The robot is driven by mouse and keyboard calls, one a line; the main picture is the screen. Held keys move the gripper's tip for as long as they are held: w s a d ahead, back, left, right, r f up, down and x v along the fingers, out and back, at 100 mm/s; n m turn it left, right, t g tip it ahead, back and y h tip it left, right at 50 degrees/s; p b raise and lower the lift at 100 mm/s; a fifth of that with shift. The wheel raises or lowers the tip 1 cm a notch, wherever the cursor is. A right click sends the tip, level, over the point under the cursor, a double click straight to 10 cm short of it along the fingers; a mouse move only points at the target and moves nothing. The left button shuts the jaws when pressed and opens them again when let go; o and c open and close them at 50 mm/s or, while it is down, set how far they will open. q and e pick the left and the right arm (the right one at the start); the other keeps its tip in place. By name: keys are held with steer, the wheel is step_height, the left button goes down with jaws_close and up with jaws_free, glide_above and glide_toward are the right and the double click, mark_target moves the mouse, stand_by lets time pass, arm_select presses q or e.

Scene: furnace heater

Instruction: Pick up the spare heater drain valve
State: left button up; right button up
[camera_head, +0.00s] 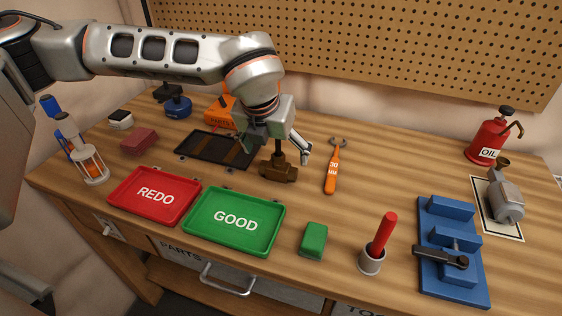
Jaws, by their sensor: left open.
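A brown, bronze-coloured valve (279,172), which looks like the drain valve, stands upright on the bench behind the green GOOD tray (280,206). A dark stem rises from its top. My left gripper (278,150) is open, pointing down right over the valve. Its fingers are spread to the left and right of the stem; I cannot tell if either touches it. My right gripper is not in view.
A black tray (190,148) lies left of the valve and an orange wrench (331,174) right of it. A red REDO tray (126,196), green block (313,240), cup with red handle (371,262), blue fixture (452,285), grey device (506,202) and oil can (487,140) surround them.

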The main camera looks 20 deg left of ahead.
mark_target(277, 161)
arm_select(q)
steer(key=shift+x, duration=0.9)
steer(key=shift+s+x, duration=0.15)
steer(key=shift+x, duration=1.05)
steer(key=shift+s+x, duration=0.2)
steer(key=shift+x, duration=0.95)
steer(key=shift+f, duration=0.1)
steer(key=c, duration=1.6)
steer(key=shift+w, duration=0.1)
steer(key=shift+c, duration=1)
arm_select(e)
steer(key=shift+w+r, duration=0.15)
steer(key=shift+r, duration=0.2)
